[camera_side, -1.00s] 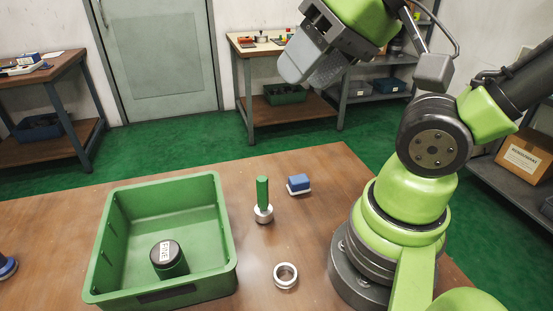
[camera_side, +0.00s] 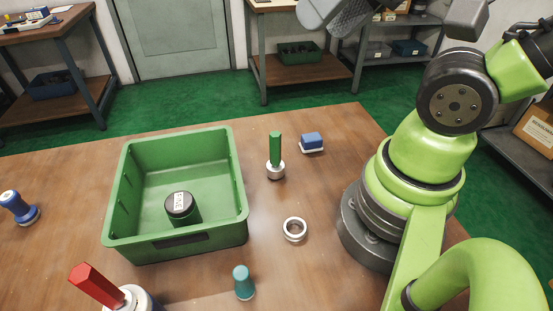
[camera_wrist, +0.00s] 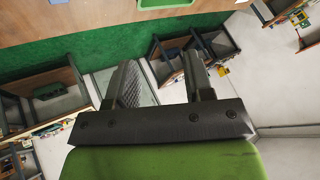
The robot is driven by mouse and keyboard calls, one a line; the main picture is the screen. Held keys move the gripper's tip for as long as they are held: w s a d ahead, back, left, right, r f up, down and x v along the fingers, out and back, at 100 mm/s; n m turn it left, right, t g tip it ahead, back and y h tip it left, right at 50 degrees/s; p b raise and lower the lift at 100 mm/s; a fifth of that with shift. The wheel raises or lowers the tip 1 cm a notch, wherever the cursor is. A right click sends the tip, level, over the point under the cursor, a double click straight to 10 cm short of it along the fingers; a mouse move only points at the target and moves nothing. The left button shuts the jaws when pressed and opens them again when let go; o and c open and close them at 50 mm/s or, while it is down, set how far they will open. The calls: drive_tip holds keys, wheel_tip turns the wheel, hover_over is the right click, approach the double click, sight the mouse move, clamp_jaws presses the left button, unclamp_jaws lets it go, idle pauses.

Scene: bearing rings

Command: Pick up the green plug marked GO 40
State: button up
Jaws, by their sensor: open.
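A plug with a green hexagonal handle (camera_side: 275,147) stands upright on the table, its lower end in a silver metal collar, right of the green bin. No GO 40 marking can be read on it. A shorter teal-green plug (camera_side: 243,282) stands in front of the bin, with no readable marking. My gripper (camera_wrist: 160,72) is open and empty in the wrist view, its two fingers apart. In the side view it is high above the back of the table, cut off by the top edge, well away from both plugs.
The green bin (camera_side: 114,205) holds a dark cylinder (camera_side: 181,208) with a white label. A silver ring (camera_side: 294,229) lies at the middle right, and a blue-and-white block (camera_side: 312,142) behind.

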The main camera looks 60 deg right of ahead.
drive_tip(key=n+g+h, duration=0.2)
drive_tip(key=n+g, duration=0.5)
drive_tip(key=n, duration=0.4)
hover_over(275, 134)
wheel_tip(275, 134, down, 14)
drive_tip(key=shift+f, duration=0.1)
drive_tip(key=shift+d+f+n, duration=0.1)
drive_tip(key=shift+f+n, duration=0.2)
drive_tip(key=shift+f, duration=0.05)
wheel_tip(275, 134, down, 10)
clamp_jaws()
idle(0.5)
